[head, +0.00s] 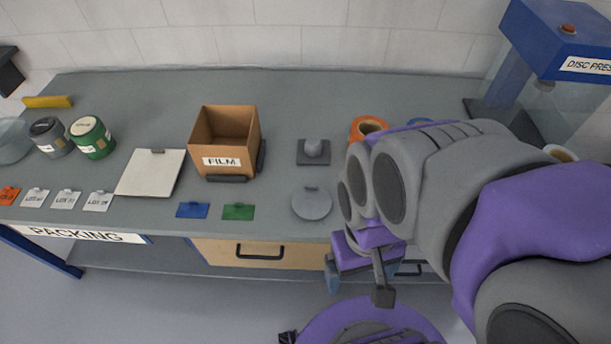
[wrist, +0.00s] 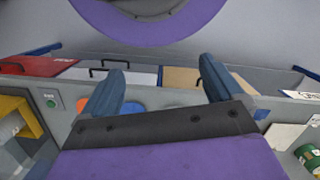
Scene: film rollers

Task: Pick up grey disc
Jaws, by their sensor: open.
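The grey disc (head: 312,203) lies flat on the grey bench (head: 330,90), near its front edge. A dark square plate with a grey knob (head: 313,150) stands behind it. My gripper (head: 357,283) is open and empty, low in front of the bench, to the right of the disc and apart from it. In the wrist view my gripper's two blue fingers (wrist: 160,80) are spread wide with nothing between them. I cannot clearly make out the grey disc in the wrist view.
A FILM box (head: 223,140) stands left of the disc, with blue (head: 193,210) and green (head: 238,212) cards near the edge. My arm hides part of the bench's right side, where an orange roll (head: 368,129) shows. A blue disc press (head: 560,40) stands at the right.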

